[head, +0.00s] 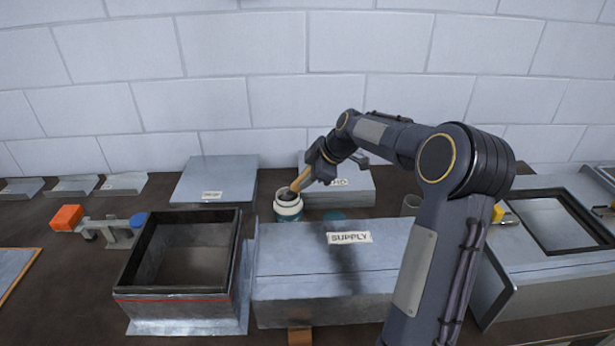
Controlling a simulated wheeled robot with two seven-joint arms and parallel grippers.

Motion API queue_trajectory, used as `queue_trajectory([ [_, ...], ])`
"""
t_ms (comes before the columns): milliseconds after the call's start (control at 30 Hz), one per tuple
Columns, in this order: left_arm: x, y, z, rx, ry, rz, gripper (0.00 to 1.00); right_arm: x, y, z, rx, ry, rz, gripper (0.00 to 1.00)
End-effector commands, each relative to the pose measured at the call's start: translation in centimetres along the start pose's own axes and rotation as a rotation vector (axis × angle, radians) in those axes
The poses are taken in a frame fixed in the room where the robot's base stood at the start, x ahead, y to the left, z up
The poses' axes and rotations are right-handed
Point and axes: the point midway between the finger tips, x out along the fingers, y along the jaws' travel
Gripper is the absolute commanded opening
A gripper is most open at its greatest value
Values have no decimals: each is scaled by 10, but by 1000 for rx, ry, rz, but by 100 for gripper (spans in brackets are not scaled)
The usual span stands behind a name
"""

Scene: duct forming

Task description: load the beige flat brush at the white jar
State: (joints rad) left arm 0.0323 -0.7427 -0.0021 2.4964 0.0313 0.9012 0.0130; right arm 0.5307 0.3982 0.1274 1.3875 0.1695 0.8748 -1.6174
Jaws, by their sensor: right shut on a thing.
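The white jar (288,206) stands on the bench behind the grey box with the SUPPLY label. The beige flat brush (301,180) slants down to the left, with its dark lower end at the jar's open mouth. How deep the bristles sit inside is hidden. My right gripper (322,165) is shut on the brush's handle, above and to the right of the jar. My left gripper is not in the head view.
The SUPPLY box (320,285) lies in front of the jar, and an open dark-rimmed duct (135,282) stands left of it. Flat grey panels (215,178) lie behind. An orange-ended tool (68,217) lies at the left. My right arm covers part of the right side.

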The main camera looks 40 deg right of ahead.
Motion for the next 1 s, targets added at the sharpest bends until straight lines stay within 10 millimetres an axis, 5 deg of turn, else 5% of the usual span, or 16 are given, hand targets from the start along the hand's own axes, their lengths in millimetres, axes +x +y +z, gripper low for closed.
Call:
queue_trajectory([
  [1000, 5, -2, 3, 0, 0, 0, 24, 3, -2, 2, 1, -2, -6, 0],
])
